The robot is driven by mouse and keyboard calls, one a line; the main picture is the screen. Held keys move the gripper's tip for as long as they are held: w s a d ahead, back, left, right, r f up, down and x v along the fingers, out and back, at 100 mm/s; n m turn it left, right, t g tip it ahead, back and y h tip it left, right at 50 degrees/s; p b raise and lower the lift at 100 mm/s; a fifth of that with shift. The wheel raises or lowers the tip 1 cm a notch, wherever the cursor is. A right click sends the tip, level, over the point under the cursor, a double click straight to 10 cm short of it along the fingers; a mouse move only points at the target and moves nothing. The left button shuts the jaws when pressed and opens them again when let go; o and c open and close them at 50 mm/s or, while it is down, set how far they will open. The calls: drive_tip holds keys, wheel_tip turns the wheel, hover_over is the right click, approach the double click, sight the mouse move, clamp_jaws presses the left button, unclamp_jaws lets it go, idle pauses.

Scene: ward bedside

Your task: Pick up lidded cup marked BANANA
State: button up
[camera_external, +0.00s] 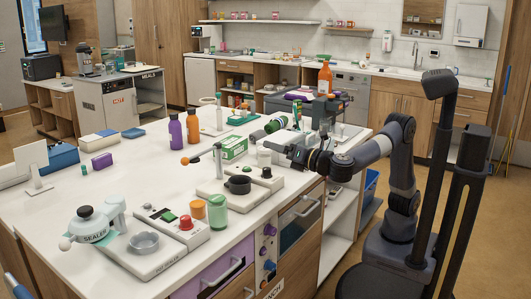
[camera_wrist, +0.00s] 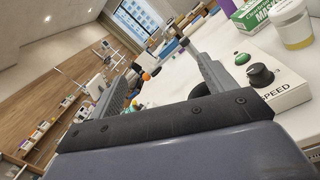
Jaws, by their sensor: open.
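No BANANA marking is readable in either view. An orange cup (camera_external: 198,209) and a green cup (camera_external: 217,214) stand nearer the front. In the wrist view my gripper (camera_wrist: 155,72) is open with nothing between its fingers; the pale cup is right of the fingers.
A green-and-white box (camera_external: 234,148) stands beside the whitish cup. A stirrer-like device with a dark pot (camera_external: 238,186) is in front. A white SPEED box with a black knob (camera_wrist: 262,76) lies right of my fingers. The counter's left middle (camera_external: 140,185) is clear.

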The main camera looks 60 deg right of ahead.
drive_tip(key=w+d+n+g+y+p, duration=0.15)
drive_tip(key=w+d+n+p, duration=0.35)
drive_tip(key=w+d+p, duration=0.65)
drive_tip(key=d+f+n+g+p, duration=0.1)
drive_tip(key=d+g+p, duration=0.15)
drive_tip(key=d, duration=0.25)
drive_tip(key=d+f+n+g+p, duration=0.1)
drive_tip(key=d+f+p, duration=0.1)
drive_tip(key=d+p, duration=0.3)
drive_tip(key=b, duration=0.2)
approach(260, 151)
drive_tip(key=w+d+f, duration=0.1)
drive_tip(key=d, duration=0.2)
drive_tip(key=x, duration=1)
drive_tip(key=shift+w+a+f, duration=0.15)
drive_tip(key=shift+w+a, duration=0.1)
drive_tip(key=shift+w, duration=0.05)
drive_tip(key=shift+c, duration=0.6)
drive_tip(key=c, duration=1.1)
